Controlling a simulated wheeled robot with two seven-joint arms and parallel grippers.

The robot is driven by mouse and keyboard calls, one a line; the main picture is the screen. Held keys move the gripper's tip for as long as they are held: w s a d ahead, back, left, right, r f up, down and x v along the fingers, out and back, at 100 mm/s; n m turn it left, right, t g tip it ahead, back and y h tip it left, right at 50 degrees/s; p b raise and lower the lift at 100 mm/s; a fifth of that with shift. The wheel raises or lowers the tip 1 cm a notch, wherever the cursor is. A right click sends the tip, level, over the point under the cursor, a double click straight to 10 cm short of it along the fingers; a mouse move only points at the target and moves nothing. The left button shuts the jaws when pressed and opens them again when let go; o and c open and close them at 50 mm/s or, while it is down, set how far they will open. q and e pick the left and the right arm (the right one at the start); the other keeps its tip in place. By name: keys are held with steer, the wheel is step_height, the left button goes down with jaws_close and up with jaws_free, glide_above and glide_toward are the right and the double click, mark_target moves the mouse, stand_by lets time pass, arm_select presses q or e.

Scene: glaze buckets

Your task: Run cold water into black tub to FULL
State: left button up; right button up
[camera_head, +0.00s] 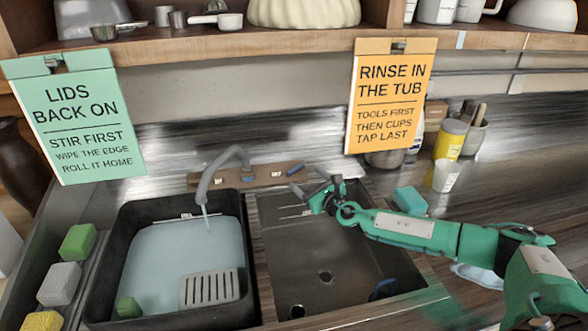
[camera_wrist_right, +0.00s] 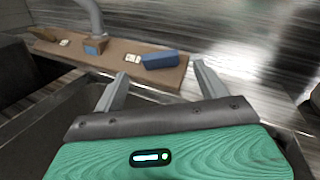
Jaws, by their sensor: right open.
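The black tub (camera_head: 92,268) stands in the left basin under the grey tap spout (camera_head: 203,190). Pale blue water fills much of it, and a thin pale stream seems to fall from the spout. A pale marking (camera_head: 187,217) shows on the tub's far inner wall; I cannot read it. A brown tap ledge (camera_head: 225,177) carries a blue lever (camera_head: 296,169) at its right end, which also shows in the right wrist view (camera_wrist_right: 160,60). My right gripper (camera_head: 308,184) is open and empty, near this lever, which appears between its fingertips (camera_wrist_right: 160,70). My left gripper is not in view.
A slotted grey piece (camera_head: 210,289) and a green sponge (camera_head: 128,307) are in the tub. The right basin (camera_head: 300,250) is mostly empty. Sponges (camera_head: 77,242) line the left edge. Two hanging signs (camera_head: 75,115) (camera_head: 390,95) hang above the sink. A white cup (camera_head: 445,176) stands right.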

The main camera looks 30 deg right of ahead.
mark_target(297, 170)
steer(key=w, duration=0.5)
steer(key=shift+w+a, duration=0.3)
steer(key=shift+w, duration=0.05)
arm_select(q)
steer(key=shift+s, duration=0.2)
arm_select(e)
steer(key=shift+w, duration=0.8)
